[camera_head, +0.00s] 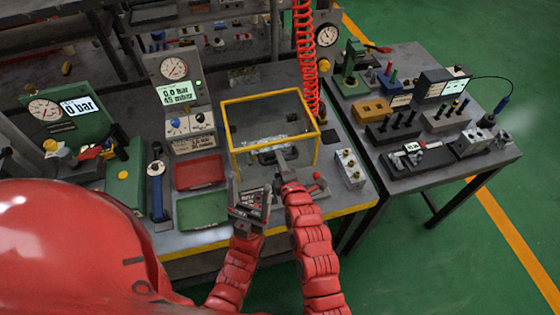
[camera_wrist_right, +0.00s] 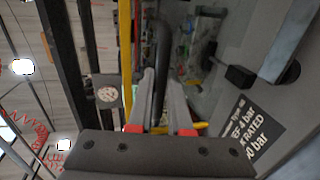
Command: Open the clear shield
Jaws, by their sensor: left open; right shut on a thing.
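The clear shield (camera_head: 318,150) is a see-through box with a yellow frame, standing over a fixture on the bench. Its frame looks down in place. A yellow edge (camera_wrist_right: 125,45) also shows in the right wrist view. My right gripper (camera_head: 279,160) is at the shield's front side. In the right wrist view its grey fingers (camera_wrist_right: 158,100) are shut on a dark bar handle (camera_wrist_right: 162,50). My left gripper (camera_head: 249,200) is open and empty, lower and to the left, in front of the shield. The fixture under the shield is partly hidden by my right gripper.
A red tray (camera_head: 200,172) and a green tray (camera_head: 202,210) lie left of the shield. A metal valve block (camera_head: 349,168) stands to its right. Gauge units (camera_head: 176,80) stand behind left. A red coiled hose (camera_head: 305,60) hangs behind the shield.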

